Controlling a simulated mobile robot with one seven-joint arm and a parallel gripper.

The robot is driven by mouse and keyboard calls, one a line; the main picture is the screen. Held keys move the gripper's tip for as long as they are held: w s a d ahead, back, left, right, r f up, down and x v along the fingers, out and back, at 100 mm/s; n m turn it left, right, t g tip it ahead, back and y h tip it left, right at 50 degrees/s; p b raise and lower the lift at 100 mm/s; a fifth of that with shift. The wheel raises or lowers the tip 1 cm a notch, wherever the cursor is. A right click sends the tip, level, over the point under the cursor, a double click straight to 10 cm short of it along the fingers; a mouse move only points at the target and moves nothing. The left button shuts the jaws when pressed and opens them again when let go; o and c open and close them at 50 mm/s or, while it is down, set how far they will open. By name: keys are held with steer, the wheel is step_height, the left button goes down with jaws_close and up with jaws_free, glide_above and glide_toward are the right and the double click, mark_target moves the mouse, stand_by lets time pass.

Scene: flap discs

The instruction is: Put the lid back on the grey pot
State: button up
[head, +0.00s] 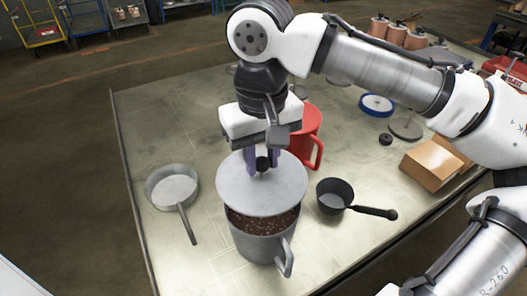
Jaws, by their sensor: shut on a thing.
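The grey pot (263,243) stands upright on the table, with a handle at its lower right and dark brown, speckled contents showing at its front. The light grey lid (262,196) is a flat disc with a dark knob. It overlaps the pot's back part in the picture and leaves the front of the opening uncovered. I cannot tell whether it touches the rim. My gripper (263,165) points down and is shut on the lid's knob, above and behind the pot's middle.
A grey pan (171,186) lies left of the pot, and a black saucepan (334,197) lies right. A red mug (308,133) stands behind the lid. Cardboard boxes (431,165) sit at the right. The table (150,120) is clear at its back left.

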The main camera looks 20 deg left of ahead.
mark_target(262, 174)
steer(key=shift+f+b, duration=1.9)
steer(key=shift+f, duration=0.1)
steer(key=shift+f+b, duration=0.4)
steer(key=shift+f, duration=0.55)
steer(key=shift+p, duration=0.6)
steer(key=shift+f+p, duration=0.15)
steer(key=shift+p, duration=0.25)
stand_by(0.5)
steer(key=o, duration=1.6)
steer(key=shift+c, duration=0.2)
steer(key=shift+r+p, duration=3.55)
steer(key=shift+p, duration=0.05)
